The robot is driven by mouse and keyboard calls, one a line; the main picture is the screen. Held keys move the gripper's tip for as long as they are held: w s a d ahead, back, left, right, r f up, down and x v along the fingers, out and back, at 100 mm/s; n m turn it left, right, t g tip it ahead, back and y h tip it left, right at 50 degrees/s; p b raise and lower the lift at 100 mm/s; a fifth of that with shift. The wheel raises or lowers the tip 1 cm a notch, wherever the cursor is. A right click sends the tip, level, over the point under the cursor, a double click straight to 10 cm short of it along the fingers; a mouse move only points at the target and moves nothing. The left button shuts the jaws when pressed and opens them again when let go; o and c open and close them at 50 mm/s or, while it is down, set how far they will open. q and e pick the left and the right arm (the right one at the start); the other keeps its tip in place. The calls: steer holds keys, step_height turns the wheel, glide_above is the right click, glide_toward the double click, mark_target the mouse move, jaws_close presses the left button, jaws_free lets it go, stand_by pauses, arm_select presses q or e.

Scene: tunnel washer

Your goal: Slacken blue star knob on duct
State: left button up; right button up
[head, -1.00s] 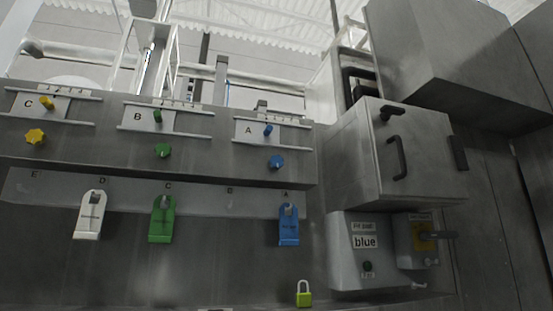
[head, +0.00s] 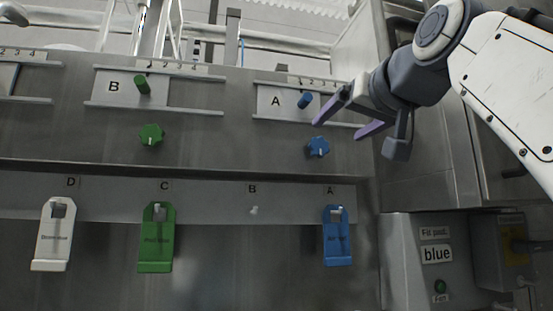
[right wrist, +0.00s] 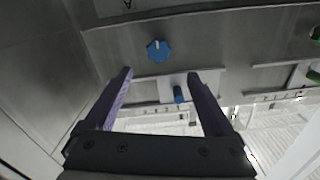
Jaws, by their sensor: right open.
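The blue star knob (head: 318,147) sits on the grey duct below the slide plate marked A, with a white line on its face. It also shows in the right wrist view (right wrist: 157,50), beyond the fingertips. A blue peg (head: 305,101) stands on the plate above it and shows between the fingers in the right wrist view (right wrist: 178,94). My right gripper (head: 338,118) is open and empty, with purple fingers. In the head view its fingers reach in from the right, close to the knob and peg; I see no contact. My left gripper is out of view.
A green star knob (head: 151,135) and green peg (head: 142,84) are at plate B. Below hang white (head: 52,235), green (head: 156,238) and blue (head: 337,236) tags on hooks.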

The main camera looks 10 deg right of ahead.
mark_target(320, 144)
steer(key=w+p, duration=0.3)
steer(key=w, duration=0.6)
steer(key=shift+w, duration=0.45)
steer(key=c, duration=1.4)
